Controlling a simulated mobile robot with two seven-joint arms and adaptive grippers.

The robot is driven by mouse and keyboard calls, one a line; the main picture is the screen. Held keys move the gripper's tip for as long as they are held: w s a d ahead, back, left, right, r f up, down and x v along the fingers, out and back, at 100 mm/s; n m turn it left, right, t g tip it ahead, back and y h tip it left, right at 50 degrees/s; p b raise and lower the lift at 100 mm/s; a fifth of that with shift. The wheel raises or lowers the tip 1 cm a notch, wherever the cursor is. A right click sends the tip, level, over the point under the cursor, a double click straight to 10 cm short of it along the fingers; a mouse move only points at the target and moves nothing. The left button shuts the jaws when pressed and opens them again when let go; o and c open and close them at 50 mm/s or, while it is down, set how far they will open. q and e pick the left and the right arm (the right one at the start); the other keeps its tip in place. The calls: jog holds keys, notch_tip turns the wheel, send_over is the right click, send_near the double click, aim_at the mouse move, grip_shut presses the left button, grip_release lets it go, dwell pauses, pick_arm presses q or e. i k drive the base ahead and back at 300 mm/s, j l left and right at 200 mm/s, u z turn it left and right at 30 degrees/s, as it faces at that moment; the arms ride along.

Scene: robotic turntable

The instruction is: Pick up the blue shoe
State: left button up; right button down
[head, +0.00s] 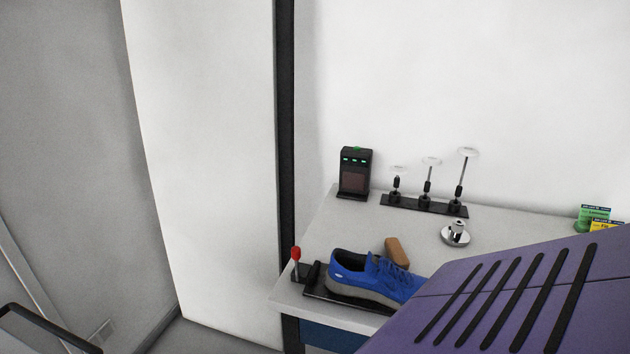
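The blue shoe (372,278) with a grey sole lies on the light table (350,228), near its front edge. Its toe points to the lower right, where a purple slotted surface in the foreground cuts off the view of it. The shoe appears to rest on a flat black tray or plate (318,292). Neither of my grippers is in this view.
A brown block (397,251) lies behind the shoe. A red-topped lever (295,258) stands left of it. A black device (355,173), a rack of stemmed pieces (425,203), a metal fitting (456,234) and small boxes (594,217) stand further back.

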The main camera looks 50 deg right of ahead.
aim_at(371, 277)
jog(key=z, duration=2.05)
jog(key=i+j+z, duration=0.2)
